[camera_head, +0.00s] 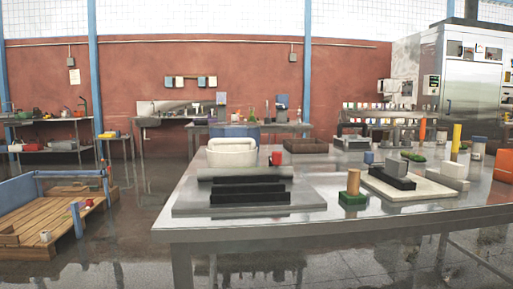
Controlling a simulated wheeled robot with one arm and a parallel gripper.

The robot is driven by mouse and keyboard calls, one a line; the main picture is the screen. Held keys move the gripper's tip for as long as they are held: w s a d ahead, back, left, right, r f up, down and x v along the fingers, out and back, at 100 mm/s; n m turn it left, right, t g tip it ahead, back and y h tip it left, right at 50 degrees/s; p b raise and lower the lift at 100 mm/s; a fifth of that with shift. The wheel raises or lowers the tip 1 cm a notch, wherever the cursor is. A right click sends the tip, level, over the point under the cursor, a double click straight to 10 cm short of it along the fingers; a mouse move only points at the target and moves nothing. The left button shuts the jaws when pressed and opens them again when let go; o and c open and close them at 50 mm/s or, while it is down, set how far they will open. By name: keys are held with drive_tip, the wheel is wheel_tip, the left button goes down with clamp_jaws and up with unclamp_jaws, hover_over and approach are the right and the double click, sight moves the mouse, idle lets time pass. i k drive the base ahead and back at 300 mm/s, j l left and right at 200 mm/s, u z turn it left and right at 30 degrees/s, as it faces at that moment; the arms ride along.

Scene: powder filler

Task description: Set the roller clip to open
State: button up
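I cannot make out for sure which part is the roller clip, or whether it is open or shut. On the metal table (340,226) sits a grey flat base with black stepped blocks (250,190) and a grey bar across their top. A second device, a pale plate (428,188) with black and grey blocks (391,176) on it, sits to the right. My gripper is not in view.
A white rounded tub (232,153) and a red cup (276,158) stand behind the black blocks. A tan cylinder (353,183) on a green base stands between the devices. A wooden pallet (50,222) lies left on the floor. Wet-looking open floor (140,225) separates it from the table.

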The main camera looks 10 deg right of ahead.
sight(275, 159)
drive_tip(key=j+u, duration=0.45)
drive_tip(key=j, duration=1.95)
